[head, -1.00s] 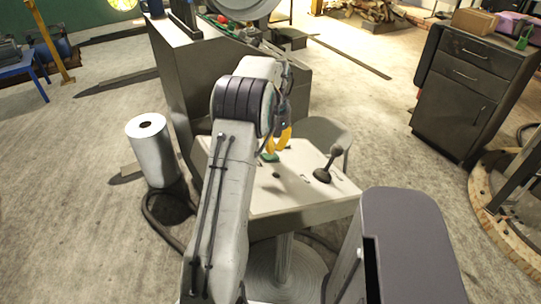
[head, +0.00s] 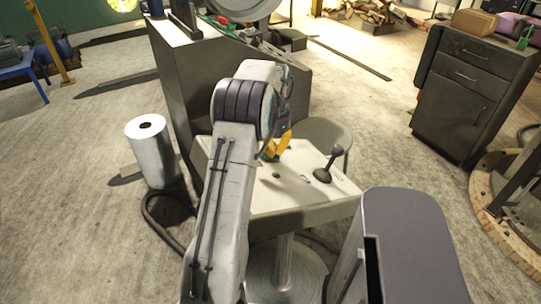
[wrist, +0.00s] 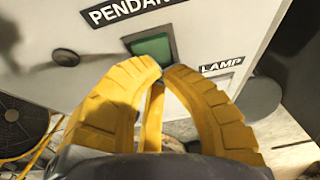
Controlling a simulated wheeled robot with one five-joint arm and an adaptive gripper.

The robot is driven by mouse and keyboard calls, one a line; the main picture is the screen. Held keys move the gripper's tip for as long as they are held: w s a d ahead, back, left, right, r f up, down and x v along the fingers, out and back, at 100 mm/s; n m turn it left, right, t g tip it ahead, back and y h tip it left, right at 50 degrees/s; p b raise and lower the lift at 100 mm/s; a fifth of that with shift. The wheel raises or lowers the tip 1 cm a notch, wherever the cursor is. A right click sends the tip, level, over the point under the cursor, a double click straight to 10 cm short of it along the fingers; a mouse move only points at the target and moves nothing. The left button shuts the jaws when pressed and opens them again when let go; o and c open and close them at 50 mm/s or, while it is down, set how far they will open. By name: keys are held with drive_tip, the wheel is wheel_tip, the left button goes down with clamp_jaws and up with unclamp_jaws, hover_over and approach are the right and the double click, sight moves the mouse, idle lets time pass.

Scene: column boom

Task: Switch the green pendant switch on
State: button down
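The green pendant switch (wrist: 152,46) is a green rectangle in a dark frame on a pale panel, below the label PENDANT (wrist: 130,10) in the wrist view. My gripper (wrist: 163,70) has yellow ribbed fingers, with their tips together just at the near edge of the switch. I cannot tell whether they touch it. Nothing is held between them. In the head view my gripper (head: 277,147) is over the left part of the pale console top (head: 285,195), and the green switch is hidden there. Whether the switch is lit or pressed is not clear.
A black lever (head: 323,175) stands on the console's right side. A small round knob (wrist: 66,57) is left of the switch, and a LAMP label (wrist: 222,65) is right of it. A dark cabinet (head: 180,75) stands behind, and a white roll (head: 148,150) stands left.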

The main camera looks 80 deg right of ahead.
drive_tip(key=shift+f, duration=0.35)
drive_tip(key=shift+a+r, duration=0.1)
drive_tip(key=shift+r, duration=0.05)
drive_tip(key=shift+r+p, duration=3.1)
drive_tip(key=shift+r, duration=0.35)
